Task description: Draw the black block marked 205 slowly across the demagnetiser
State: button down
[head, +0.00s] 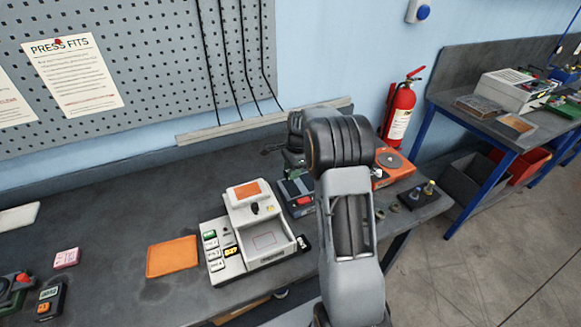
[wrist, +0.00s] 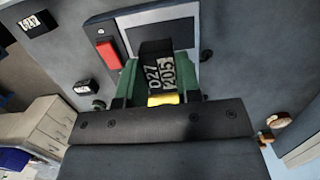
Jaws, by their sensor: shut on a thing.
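The black block marked 205 (wrist: 166,66) is between the two green fingers of my gripper (wrist: 160,82) in the wrist view. My gripper is shut on it; its white label also shows D27. The demagnetiser (wrist: 110,28), a dark box with a grey top plate and a red switch (wrist: 107,54), lies beneath and beyond the block. I cannot tell whether the block touches the plate. In the head view the demagnetiser (head: 294,190) stands on the bench, partly hidden by my arm. My gripper (head: 293,158) is mostly hidden there and the held block cannot be made out.
A white instrument (head: 245,235) stands left of the demagnetiser, with an orange mat (head: 172,257) beside it. An orange unit with a round disc (head: 390,160) and a dark block with pegs (head: 425,194) stand to the right. Another black labelled block (wrist: 38,24) lies apart.

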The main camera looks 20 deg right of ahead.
aim_at(309, 182)
jog(key=shift+f+b, duration=1.85)
jog(key=shift+f, duration=0.75)
jog(key=shift+f, duration=0.2)
jog(key=shift+r, duration=0.2)
jog(key=shift+d+p, duration=0.7)
jog(key=shift+d, duration=3)
jog(key=shift+r, duration=0.1)
jog(key=shift+d+r+p, duration=0.25)
jog(key=shift+r+p, duration=0.6)
jog(key=shift+r, duration=0.25)
jog(key=shift+d+r+p, duration=0.25)
jog(key=shift+r+p, duration=0.6)
jog(key=shift+r, duration=0.25)
